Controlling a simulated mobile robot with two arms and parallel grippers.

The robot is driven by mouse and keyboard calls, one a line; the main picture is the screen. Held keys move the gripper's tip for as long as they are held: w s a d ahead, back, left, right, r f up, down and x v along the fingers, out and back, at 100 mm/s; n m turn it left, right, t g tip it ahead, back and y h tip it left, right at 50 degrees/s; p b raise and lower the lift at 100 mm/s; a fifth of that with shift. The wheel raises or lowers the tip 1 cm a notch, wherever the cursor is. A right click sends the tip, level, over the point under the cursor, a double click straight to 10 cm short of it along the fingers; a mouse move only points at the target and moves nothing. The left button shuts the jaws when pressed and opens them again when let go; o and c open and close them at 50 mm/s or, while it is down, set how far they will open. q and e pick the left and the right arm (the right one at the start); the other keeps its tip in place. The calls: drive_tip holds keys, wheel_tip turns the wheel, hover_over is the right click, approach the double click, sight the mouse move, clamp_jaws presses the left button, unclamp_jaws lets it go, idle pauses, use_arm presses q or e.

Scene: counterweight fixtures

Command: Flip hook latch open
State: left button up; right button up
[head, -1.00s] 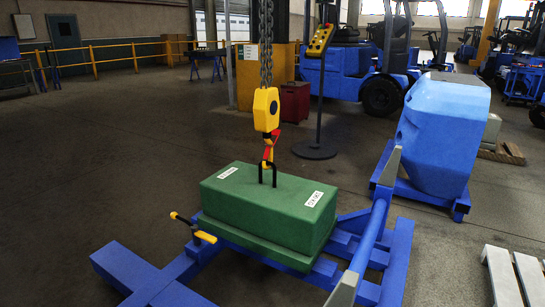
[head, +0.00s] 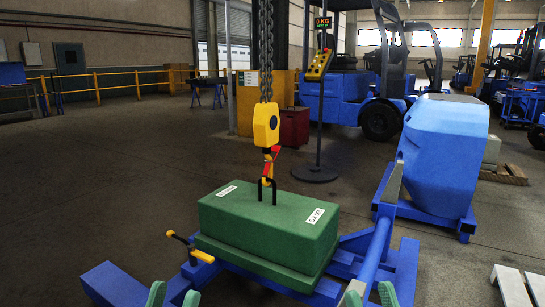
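A yellow hook block (head: 266,124) hangs on a chain (head: 266,50) above a green counterweight (head: 268,222). My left gripper (head: 173,296) and my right gripper (head: 368,296) show only as green fingertips at the bottom edge. Each pair is spread apart with nothing seen between. Both are well below the hook, in front of the weight.
The weight sits on a blue frame (head: 398,272) with a yellow-handled clamp (head: 188,247) at left. A pendant control (head: 319,65) on a stand, with a "0 KG" display (head: 321,22), stands behind. A large blue block (head: 444,150) is at right. Floor at left is clear.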

drive_tip(key=shift+s+r, duration=0.2)
drive_tip(key=shift+r, duration=0.05)
